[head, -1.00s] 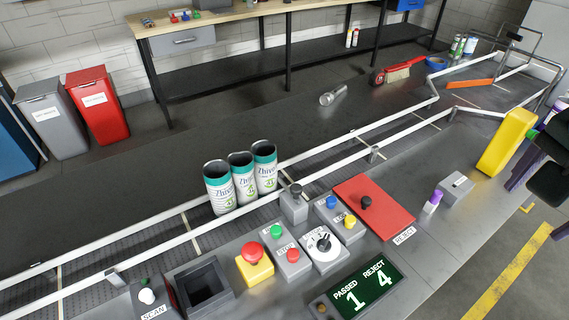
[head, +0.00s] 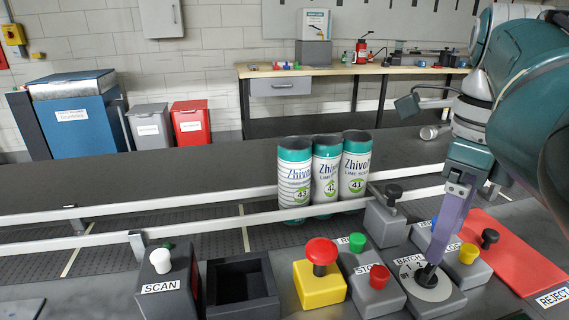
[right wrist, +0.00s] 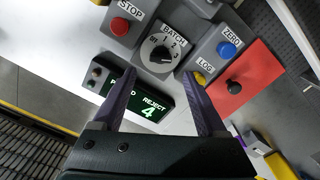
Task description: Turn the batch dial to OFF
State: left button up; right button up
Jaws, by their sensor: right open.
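The batch dial (head: 428,280) is a black knob on a white round plate, on a grey box at the front right of the console. In the right wrist view the dial (right wrist: 161,55) lies ahead of the fingers, with numbers around its upper edge. I cannot tell for sure which mark its pointer is at. My right gripper (head: 438,258) comes down from the upper right, its purple fingers over the dial and partly hiding it. In the right wrist view the gripper (right wrist: 155,84) is open, with nothing between the fingers. My left gripper is not in view.
The red emergency button (head: 319,256) and STOP button (head: 379,278) stand left of the dial. The yellow LOG button (head: 468,254) and red reject plate (head: 513,255) are at its right. Three cans (head: 326,178) stand behind on the conveyor. The passed/reject display (right wrist: 155,98) is close to the fingers.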

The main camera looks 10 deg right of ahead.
aim_at(434, 268)
notch_tip(434, 268, down, 6)
jog(key=shift+r+b, duration=0.1)
jog(key=shift+b, duration=0.25)
grip_shut()
dwell(0.5)
